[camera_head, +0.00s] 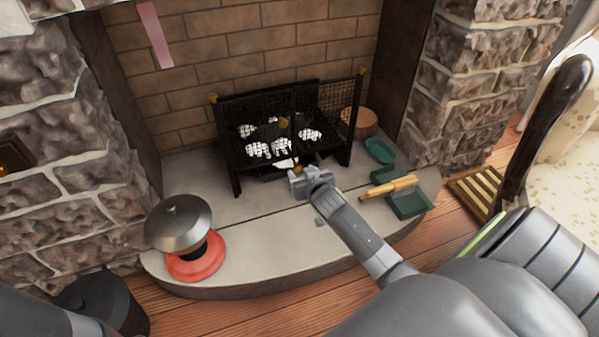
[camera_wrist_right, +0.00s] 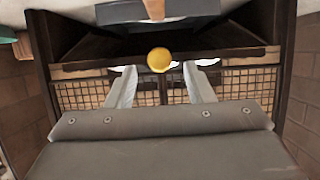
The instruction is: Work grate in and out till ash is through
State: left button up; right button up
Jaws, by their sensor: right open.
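A black fire basket (camera_head: 235,165) with mesh panels stands on the hearth against the brick back wall. Several pale ash-coloured lumps (camera_head: 258,150) show inside it behind the mesh. A yellow-gold knob (camera_head: 297,169) sits low at its front, mostly behind my right gripper. My right gripper (camera_head: 300,179) is at this low front. In the right wrist view the open fingers (camera_wrist_right: 160,78) point at the round knob (camera_wrist_right: 159,60), which appears between their tips. I cannot tell whether they touch it. The grate itself is hard to make out. My left gripper is out of view.
Green items (camera_head: 408,203) with a wooden-handled tool (camera_head: 388,188) lie at the right. The middle front hearth (camera_head: 270,235) is clear.

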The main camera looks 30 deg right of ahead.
aim_at(298, 169)
jog(key=shift+b+x, duration=0.6)
jog(key=shift+x, duration=0.4)
jog(key=shift+w+d+f, duration=0.15)
jog(key=shift+w+f, duration=0.1)
jog(key=shift+w, duration=0.2)
jog(key=shift+c, duration=0.2)
grip_shut()
